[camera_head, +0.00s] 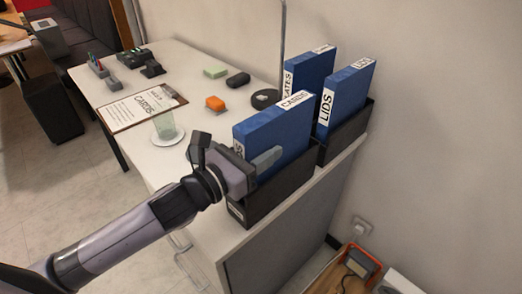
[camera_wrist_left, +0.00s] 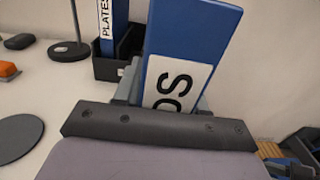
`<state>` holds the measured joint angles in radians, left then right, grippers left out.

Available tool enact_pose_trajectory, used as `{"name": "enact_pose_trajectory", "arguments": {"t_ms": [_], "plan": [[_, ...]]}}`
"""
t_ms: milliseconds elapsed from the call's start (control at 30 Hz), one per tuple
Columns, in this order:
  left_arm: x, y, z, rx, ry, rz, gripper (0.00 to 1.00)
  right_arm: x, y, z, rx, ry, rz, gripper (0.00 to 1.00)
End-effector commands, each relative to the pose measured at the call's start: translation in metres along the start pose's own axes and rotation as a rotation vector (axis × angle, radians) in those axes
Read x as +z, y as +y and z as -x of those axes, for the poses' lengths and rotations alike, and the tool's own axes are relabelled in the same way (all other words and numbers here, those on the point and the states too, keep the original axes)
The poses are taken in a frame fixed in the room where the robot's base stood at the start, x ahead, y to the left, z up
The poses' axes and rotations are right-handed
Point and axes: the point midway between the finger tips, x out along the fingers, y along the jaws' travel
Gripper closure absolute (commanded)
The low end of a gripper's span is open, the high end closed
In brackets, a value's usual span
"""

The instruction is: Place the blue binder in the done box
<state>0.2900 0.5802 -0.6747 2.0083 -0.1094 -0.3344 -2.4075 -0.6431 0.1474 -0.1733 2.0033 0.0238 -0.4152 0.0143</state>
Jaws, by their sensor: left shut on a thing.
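A blue binder (camera_head: 277,138) labelled CARDS stands in the near black box (camera_head: 275,194) at the table's right edge. Its lower part is hidden by the box wall. My left gripper (camera_head: 258,160) is shut on this binder near its spine end, with one finger along its near side. In the left wrist view the binder (camera_wrist_left: 198,35) rises between the fingers, and its white label shows the letters DS. I cannot read the small label on the near box. My right gripper is not in view.
Blue binders marked PLATES (camera_head: 310,72) and LIDS (camera_head: 346,93) stand in a black box (camera_head: 347,133) behind. A glass (camera_head: 165,126), a clipboard (camera_head: 142,107) and an orange object (camera_head: 215,103) lie on the white table (camera_head: 195,70). A wall is close on the right.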

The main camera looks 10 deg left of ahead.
Motion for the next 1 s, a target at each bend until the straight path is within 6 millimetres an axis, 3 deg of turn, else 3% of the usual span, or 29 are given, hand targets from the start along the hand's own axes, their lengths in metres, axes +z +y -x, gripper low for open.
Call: {"name": "enact_pose_trajectory", "arguments": {"t_ms": [233,267,333,700,1000], "plan": [[-0.001,0.0,0.0,-0.001,-0.004,-0.003,1.0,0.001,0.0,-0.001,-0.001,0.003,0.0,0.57],[-0.003,0.0,0.0,0.0,0.0,-0.002,0.56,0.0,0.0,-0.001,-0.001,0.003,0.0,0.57],[-0.002,0.0,0.0,0.0,0.0,-0.002,0.34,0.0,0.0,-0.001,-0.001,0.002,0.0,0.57],[0.003,0.0,0.0,0.0,0.0,0.0,0.34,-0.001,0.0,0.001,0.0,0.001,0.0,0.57],[-0.002,0.001,0.044,0.001,0.005,-0.001,0.34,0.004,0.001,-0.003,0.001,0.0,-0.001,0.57]]}}
